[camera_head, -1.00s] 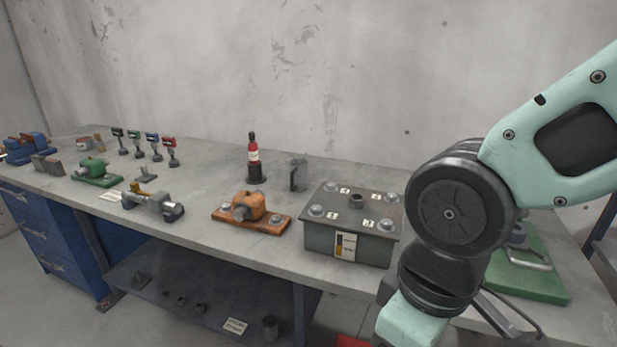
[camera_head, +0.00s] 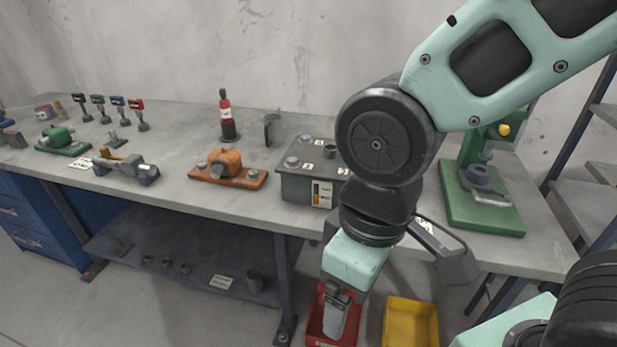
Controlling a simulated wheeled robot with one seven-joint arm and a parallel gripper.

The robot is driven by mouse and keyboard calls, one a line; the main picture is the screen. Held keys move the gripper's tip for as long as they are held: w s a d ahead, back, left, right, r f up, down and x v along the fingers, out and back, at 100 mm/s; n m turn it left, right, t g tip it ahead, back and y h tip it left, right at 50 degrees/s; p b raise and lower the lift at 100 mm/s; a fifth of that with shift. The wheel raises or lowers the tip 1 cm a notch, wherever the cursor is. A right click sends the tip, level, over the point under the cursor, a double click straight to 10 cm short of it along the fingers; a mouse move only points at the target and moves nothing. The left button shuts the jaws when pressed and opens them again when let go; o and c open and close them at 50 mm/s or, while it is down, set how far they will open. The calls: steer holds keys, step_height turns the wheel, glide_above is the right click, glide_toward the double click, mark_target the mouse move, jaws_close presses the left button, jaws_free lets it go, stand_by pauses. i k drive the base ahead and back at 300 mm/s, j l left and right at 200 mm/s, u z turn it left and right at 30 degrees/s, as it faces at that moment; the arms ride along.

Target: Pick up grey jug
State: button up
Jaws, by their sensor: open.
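I cannot tell for sure which thing is the grey jug. A small dark grey upright piece (camera_head: 271,129) stands on the bench behind the grey box, but its shape is unclear. My gripper (camera_head: 338,316) shows small at the bottom centre, pointing down in front of the bench and over a red bin. It is open and apart from both grey pieces. Its fingertips are hard to make out.
The bench (camera_head: 180,178) also holds a grey bolted box (camera_head: 297,189), an orange clamp block (camera_head: 222,165), a red-labelled bottle (camera_head: 226,117) and a green press (camera_head: 484,208). A red bin (camera_head: 316,322) and a yellow bin (camera_head: 411,322) stand on the floor.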

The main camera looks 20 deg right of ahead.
mark_target(273, 122)
steer(key=i+j+z, duration=0.25)
steer(key=j, duration=0.3)
steer(key=i+j+z, duration=0.25)
steer(key=i+j, duration=0.15)
steer(key=j, duration=0.25)
steer(key=i+j+z, duration=0.15)
steer(key=j, duration=0.2)
steer(key=i+j+z, duration=0.1)
steer(key=j, duration=0.25)
steer(key=i+j+z, duration=0.2)
steer(key=i+j, duration=0.15)
steer(key=i+j+z, duration=0.15)
steer(key=i+j, duration=0.2)
steer(key=j, duration=0.3)
